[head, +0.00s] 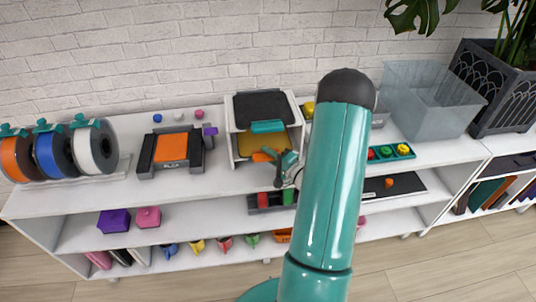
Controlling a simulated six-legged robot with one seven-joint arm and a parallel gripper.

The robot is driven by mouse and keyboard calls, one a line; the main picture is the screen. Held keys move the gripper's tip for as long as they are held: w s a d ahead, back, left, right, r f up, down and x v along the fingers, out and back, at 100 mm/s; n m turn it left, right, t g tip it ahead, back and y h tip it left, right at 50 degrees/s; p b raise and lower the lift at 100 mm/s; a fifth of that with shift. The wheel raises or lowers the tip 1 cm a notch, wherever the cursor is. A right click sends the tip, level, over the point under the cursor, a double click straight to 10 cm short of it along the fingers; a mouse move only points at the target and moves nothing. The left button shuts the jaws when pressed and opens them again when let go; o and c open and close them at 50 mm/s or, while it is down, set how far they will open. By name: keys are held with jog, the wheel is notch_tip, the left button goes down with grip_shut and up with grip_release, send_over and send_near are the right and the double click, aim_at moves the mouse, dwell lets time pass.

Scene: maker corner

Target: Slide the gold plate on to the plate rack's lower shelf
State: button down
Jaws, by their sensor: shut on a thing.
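The plate rack (232,146) is a white open-fronted frame standing on the shelf unit's top. A dark plate with a teal tab (267,127) lies on its upper level. The gold plate (256,139) shows inside the rack's lower opening, below the dark plate, with an orange tab (263,155) at its front. My gripper (276,157) is at the rack's front, shut on the gold plate by this tab. The gripper and my arm hide the rack's right front. I cannot tell how far in the plate sits.
Left of the rack are an orange-and-black device (171,148) and filament spools (93,149). Right of my arm are a tray of coloured pieces (391,152), a clear bin (424,98) and a planter (500,86). The top's front strip left of the rack is clear.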

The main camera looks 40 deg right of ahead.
jog(key=shift+c, duration=0.2)
grip_release()
dwell(0.5)
jog(key=shift+f, duration=0.15)
jog(key=shift+f, duration=0.5)
jog(key=shift+c, duration=1.3)
jog(key=shift+s, duration=0.1)
